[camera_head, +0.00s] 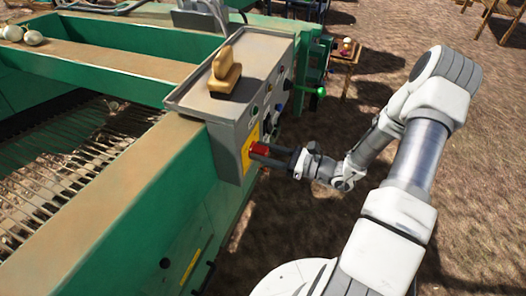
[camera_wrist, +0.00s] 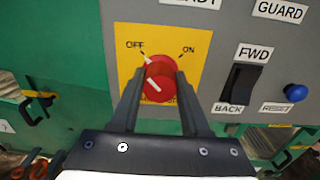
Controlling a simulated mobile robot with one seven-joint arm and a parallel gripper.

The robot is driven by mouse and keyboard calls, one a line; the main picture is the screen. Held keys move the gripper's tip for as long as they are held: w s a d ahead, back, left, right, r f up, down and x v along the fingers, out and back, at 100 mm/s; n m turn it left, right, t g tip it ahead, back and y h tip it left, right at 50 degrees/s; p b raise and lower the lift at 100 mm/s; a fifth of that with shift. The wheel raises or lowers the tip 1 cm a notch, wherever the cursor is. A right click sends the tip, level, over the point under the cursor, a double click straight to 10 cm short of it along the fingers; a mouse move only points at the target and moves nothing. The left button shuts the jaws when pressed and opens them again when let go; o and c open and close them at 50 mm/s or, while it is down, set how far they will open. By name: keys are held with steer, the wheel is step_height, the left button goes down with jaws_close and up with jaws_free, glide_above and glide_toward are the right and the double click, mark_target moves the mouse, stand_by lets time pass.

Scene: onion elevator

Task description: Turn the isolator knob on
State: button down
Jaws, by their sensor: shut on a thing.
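The red isolator knob (camera_wrist: 158,79) sits on a yellow plate (camera_wrist: 190,40) marked OFF at upper left and ON at upper right. White marks on the knob slant toward the OFF side. My gripper (camera_wrist: 160,85) is shut on the knob, with one dark finger on each side of it. The fingers hide part of the plate's lower edge and lettering. In the head view the red knob (camera_head: 259,149) stands out from the side of the grey control box (camera_head: 228,150), and my gripper (camera_head: 268,155) reaches it from the right.
A black FWD/BACK rocker switch (camera_wrist: 241,86) and a blue reset button (camera_wrist: 295,93) are to the right of the knob. A tan brush-like object (camera_head: 225,72) lies on top of the box. Green machine frame (camera_head: 130,220) borders the box; open ground lies to the right.

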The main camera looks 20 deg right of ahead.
steer(key=shift+m, duration=0.3)
steer(key=m+p, duration=0.3)
steer(key=shift+r+m, duration=0.15)
steer(key=shift+m, duration=0.15)
steer(key=m+p, duration=0.2)
steer(key=m, duration=0.2)
steer(key=shift+m, duration=0.3)
steer(key=m+p, duration=0.2)
steer(key=m, duration=0.2)
steer(key=m+p, duration=0.1)
steer(key=m, duration=0.4)
steer(key=shift+f, duration=0.2)
steer(key=shift+c, duration=1.9)
jaws_free()
steer(key=shift+d, duration=0.1)
